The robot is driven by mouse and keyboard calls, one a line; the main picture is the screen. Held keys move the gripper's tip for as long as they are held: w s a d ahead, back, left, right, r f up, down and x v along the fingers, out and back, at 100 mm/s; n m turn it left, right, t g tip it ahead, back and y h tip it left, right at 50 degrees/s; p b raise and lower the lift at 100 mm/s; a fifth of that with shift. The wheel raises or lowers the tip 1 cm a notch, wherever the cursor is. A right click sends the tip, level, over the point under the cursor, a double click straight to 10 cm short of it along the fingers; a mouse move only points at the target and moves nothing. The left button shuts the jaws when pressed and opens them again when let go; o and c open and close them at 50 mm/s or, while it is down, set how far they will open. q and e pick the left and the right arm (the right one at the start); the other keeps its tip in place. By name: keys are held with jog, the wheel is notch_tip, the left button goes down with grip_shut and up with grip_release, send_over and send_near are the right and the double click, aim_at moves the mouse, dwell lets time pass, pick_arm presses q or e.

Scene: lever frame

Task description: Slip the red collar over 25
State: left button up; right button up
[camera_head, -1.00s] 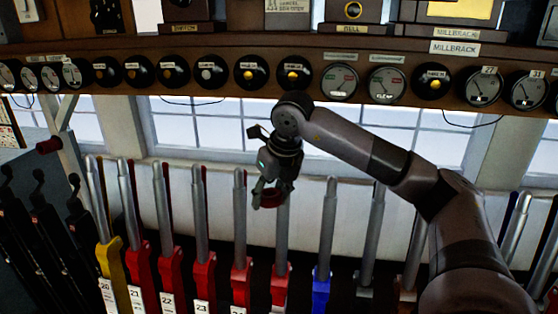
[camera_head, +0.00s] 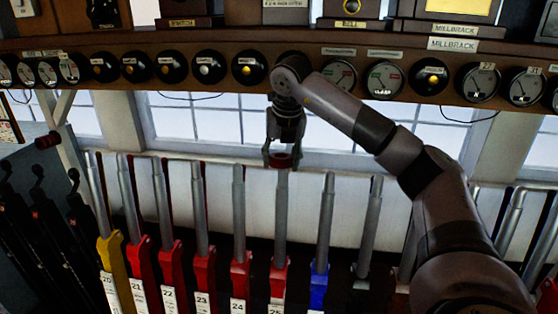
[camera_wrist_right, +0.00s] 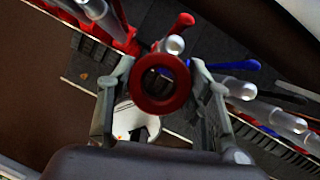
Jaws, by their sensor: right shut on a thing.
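My right gripper (camera_head: 281,159) points down and is shut on the red collar (camera_head: 280,163), a ring held between its two fingertips. In the head view the collar is at the top end of lever 25 (camera_head: 281,215), a silver shaft with a red lower part. In the right wrist view the collar (camera_wrist_right: 162,107) hangs between the fingers with its hole open towards the camera. A round silver lever end (camera_wrist_right: 174,44) shows just beyond the ring's upper edge, not inside its hole. The exact height gap is hard to tell. My left gripper is not in view.
Lever 24 (camera_head: 239,215) stands close on the left and a blue-based lever (camera_head: 325,225) close on the right. More levers stand along the row. A wooden shelf (camera_head: 225,107) with round dials runs above, behind my right arm. Windows are behind.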

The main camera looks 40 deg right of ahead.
aim_at(283, 175)
jog(key=shift+w+d+f+p, duration=0.2)
jog(key=shift+w+d+p, duration=0.1)
jog(key=shift+w+d, duration=0.3)
jog(key=shift+w+d+f+p, duration=0.25)
jog(key=shift+w+d, duration=0.2)
jog(key=shift+d, duration=0.2)
jog(key=shift+w+d+f, duration=0.25)
jog(key=shift+w+d, duration=0.2)
jog(key=shift+d, duration=0.1)
jog(key=shift+p, duration=0.4)
jog(key=shift+f, duration=0.15)
jog(key=shift+s+a+f+b, duration=0.1)
jog(key=shift+a+f+b, duration=0.05)
jog(key=shift+f+b, duration=0.7)
jog(key=shift+s+a+f+b, duration=0.15)
jog(key=shift+f+b, duration=0.45)
jog(key=shift+f, duration=0.4)
jog(key=shift+s+a+f+b, duration=0.1)
jog(key=shift+f+b, duration=0.6)
jog(key=shift+f, duration=0.25)
jog(key=o, duration=1.1)
jog(key=shift+o, duration=0.2)
